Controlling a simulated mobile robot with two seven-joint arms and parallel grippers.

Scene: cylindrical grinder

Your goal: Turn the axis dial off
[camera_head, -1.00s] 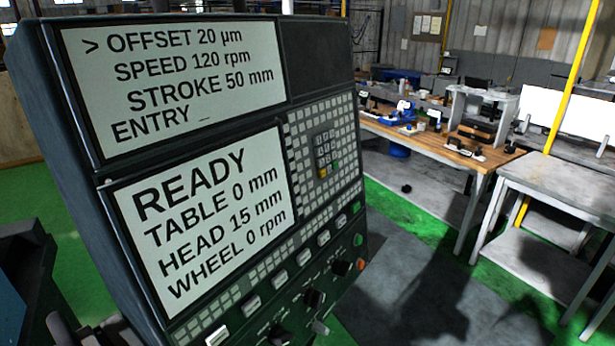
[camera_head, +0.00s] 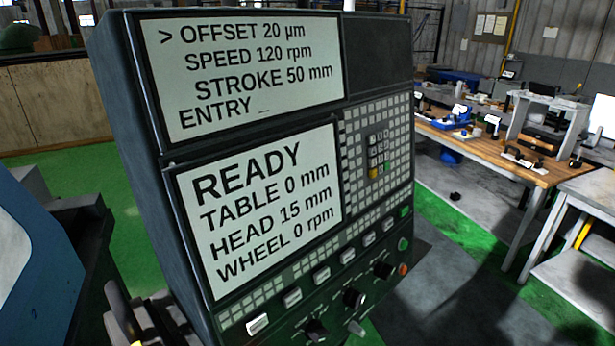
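The control panel (camera_head: 160,200) fills the middle of the head view. Three black dials sit in a slanting row on its lower edge: a near one (camera_head: 316,329), a middle one (camera_head: 354,298) and a far one (camera_head: 383,269). Their labels are too small to read, so I cannot tell which is the axis dial or how it is set. The upper screen (camera_head: 250,75) reads OFFSET 20 µm, SPEED 120 rpm, STROKE 50 mm. The lower screen (camera_head: 262,210) reads READY, TABLE 0 mm, HEAD 15 mm, WHEEL 0 rpm. Neither gripper shows.
Several pale switches (camera_head: 292,297) line the panel above the dials. A green button (camera_head: 403,244) and a red-orange button (camera_head: 403,269) sit at its right end. A wooden workbench (camera_head: 490,150) stands back right. Dark machine parts (camera_head: 75,225) stand at left.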

